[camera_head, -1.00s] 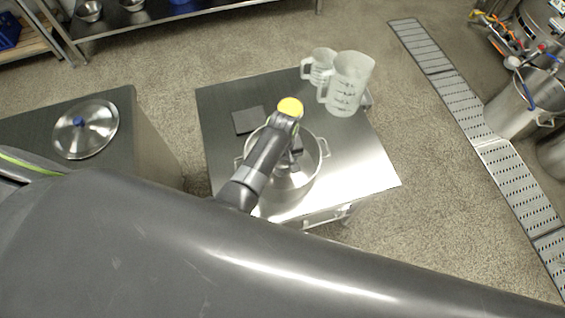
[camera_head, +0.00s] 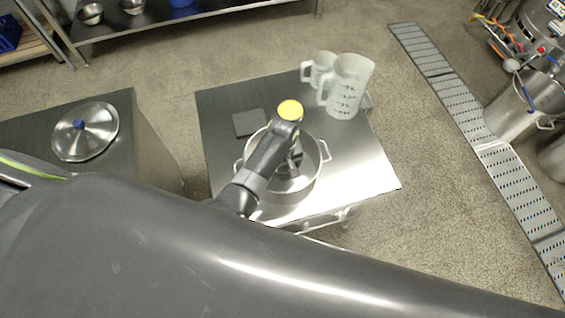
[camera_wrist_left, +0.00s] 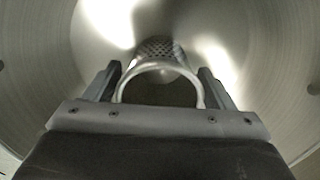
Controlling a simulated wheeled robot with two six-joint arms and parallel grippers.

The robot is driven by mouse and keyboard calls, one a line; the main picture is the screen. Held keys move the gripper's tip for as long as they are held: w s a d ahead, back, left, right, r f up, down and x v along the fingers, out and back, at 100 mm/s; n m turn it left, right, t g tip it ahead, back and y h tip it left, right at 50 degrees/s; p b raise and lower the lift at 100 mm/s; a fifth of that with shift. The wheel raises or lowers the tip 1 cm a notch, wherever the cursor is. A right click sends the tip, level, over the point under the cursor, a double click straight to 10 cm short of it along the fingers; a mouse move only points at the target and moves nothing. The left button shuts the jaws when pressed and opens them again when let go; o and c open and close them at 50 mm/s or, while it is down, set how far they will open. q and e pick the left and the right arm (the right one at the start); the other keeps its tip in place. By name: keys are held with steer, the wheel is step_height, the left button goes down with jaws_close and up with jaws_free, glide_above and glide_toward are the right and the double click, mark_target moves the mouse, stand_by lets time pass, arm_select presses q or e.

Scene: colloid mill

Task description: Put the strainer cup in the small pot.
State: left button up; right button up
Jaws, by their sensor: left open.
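The small pot (camera_head: 313,178) is a shiny steel pot with two side handles on the steel table. Its curved inner wall fills much of the left wrist view (camera_wrist_left: 255,60). The strainer cup (camera_wrist_left: 160,47), a perforated metal cup with a looped handle, is inside the pot in the left wrist view. My left gripper (camera_wrist_left: 159,70) is open, its two fingers apart on either side of the handle loop. In the head view my left gripper (camera_head: 294,160) reaches down over the pot, and my arm hides part of the pot. My right gripper is not in view.
Two translucent measuring jugs (camera_head: 349,88) stand at the table's back right. A dark square pad (camera_head: 249,122) lies behind the pot. A lid with a blue knob (camera_head: 86,142) rests on the left counter. The table's right side (camera_head: 365,165) is clear.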

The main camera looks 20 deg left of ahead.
arm_select(q)
step_height(320, 180, up, 12)
steer(key=p, duration=0.1)
stand_by(0.4)
steer(key=shift+r, duration=0.1)
stand_by(0.4)
